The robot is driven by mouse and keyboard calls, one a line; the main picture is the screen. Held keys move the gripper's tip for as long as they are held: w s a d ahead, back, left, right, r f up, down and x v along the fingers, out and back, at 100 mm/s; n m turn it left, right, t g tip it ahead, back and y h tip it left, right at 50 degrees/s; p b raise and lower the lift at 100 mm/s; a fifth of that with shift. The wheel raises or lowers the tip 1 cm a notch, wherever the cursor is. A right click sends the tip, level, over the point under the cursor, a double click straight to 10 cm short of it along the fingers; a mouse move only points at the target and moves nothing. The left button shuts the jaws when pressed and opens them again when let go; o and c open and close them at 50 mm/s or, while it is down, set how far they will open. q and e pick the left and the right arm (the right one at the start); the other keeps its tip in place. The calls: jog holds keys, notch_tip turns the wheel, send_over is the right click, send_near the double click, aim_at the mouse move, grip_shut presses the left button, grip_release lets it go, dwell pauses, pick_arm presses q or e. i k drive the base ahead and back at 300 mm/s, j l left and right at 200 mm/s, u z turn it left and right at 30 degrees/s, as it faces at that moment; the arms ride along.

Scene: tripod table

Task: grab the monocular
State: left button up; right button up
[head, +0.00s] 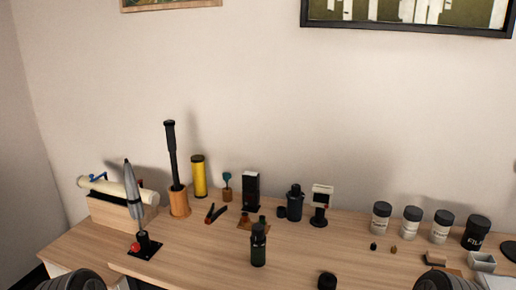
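A small dark green and black cylinder (258,246) stands upright near the front middle of the table and looks like the monocular. A second dark, stepped cylinder (294,204) stands farther back to its right, so I cannot be fully sure which is the monocular. Nothing touches the front cylinder. Dark ribbed parts of my two arms show at the bottom edge, one at the left and one at the right. The fingers of both grippers are out of view.
The wooden table (200,262) also holds a rocket-like model (133,190), a yellow cylinder (199,177), red-handled pliers (215,213), a black box (251,190), a low black cap (327,281) and several lidded jars (411,221) at the right. Bare wood lies left and right of the front cylinder.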

aim_at(258, 249)
jog(key=i+j, duration=0.15)
jog(key=j, duration=0.2)
jog(key=i+j, duration=0.15)
jog(key=j, duration=0.2)
jog(key=i+j, duration=0.1)
jog(key=j, duration=0.3)
jog(key=i+j, duration=0.15)
jog(key=j, duration=0.2)
jog(key=z, duration=1.65)
